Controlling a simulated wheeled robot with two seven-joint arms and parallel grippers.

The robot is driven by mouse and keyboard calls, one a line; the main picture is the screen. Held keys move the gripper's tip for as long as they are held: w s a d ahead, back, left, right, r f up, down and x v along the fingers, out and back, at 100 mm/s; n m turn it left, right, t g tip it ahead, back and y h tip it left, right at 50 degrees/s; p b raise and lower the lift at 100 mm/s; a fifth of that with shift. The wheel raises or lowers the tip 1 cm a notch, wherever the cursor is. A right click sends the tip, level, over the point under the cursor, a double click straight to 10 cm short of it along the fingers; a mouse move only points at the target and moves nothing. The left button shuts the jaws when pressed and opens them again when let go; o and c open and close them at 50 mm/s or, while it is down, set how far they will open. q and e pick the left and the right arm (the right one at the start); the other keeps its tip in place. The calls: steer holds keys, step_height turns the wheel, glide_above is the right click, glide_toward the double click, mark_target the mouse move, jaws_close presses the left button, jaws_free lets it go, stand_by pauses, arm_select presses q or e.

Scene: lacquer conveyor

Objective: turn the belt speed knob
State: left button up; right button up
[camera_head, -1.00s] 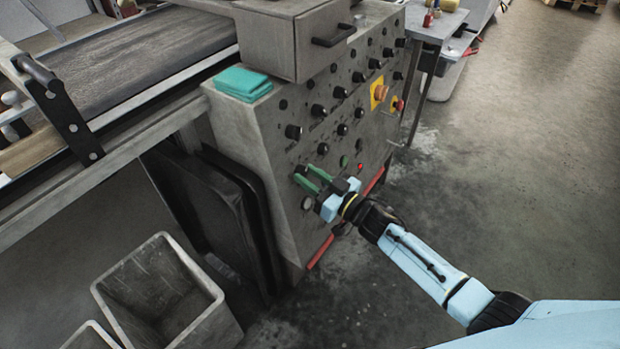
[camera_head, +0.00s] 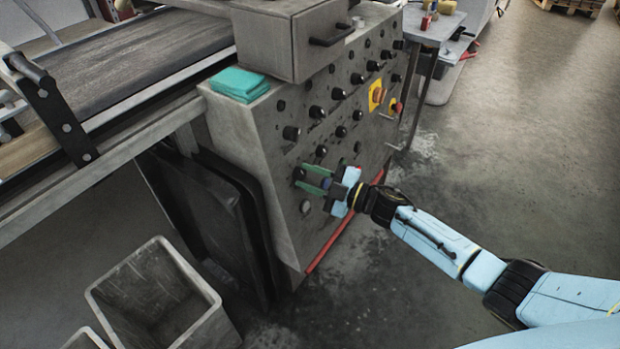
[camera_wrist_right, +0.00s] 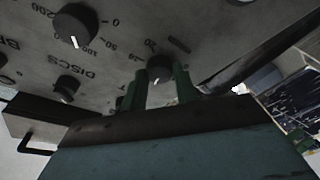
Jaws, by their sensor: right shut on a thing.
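The control panel (camera_head: 270,150) is a grey sloped face with rows of black knobs. My right gripper (camera_head: 312,180) is at its lower left part, with green fingers pointing at the panel. In the right wrist view its fingers (camera_wrist_right: 160,85) are shut on a small dark knob (camera_wrist_right: 160,68) with a white pointer mark, one finger on each side. Its knob body shows at the fingertips in the head view (camera_head: 299,173). A number scale is partly visible around it; its name label is mostly hidden. My left gripper is not in view.
Other knobs are close by, one large (camera_wrist_right: 75,27) and one smaller (camera_wrist_right: 67,88) near the word DISCS. A red bar (camera_head: 330,245) runs along the panel's lower edge. A grey bin (camera_head: 165,295) stands at the lower left.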

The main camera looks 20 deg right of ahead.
steer(key=n+g, duration=0.1)
steer(key=n, duration=0.2)
steer(key=shift+w+d+r, duration=0.1)
steer(key=shift+n+g, duration=0.3)
steer(key=shift+n, duration=0.8)
steer(key=n, duration=0.2)
steer(key=n+g+p, duration=0.1)
steer(key=n, duration=0.1)
steer(key=shift+r+n, duration=0.2)
steer(key=shift+n, duration=0.2)
steer(key=shift+r+n+g+h+p, duration=0.1)
steer(key=shift+n+g+h+p, duration=0.3)
steer(key=shift+n, duration=1.1)
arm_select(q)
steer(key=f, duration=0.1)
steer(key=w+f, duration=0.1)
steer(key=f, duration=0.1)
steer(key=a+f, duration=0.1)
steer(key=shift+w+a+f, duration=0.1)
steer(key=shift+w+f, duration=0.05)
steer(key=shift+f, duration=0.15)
arm_select(e)
steer(key=shift+n, duration=0.3)
steer(key=o, duration=1)
steer(key=shift+c, duration=0.2)
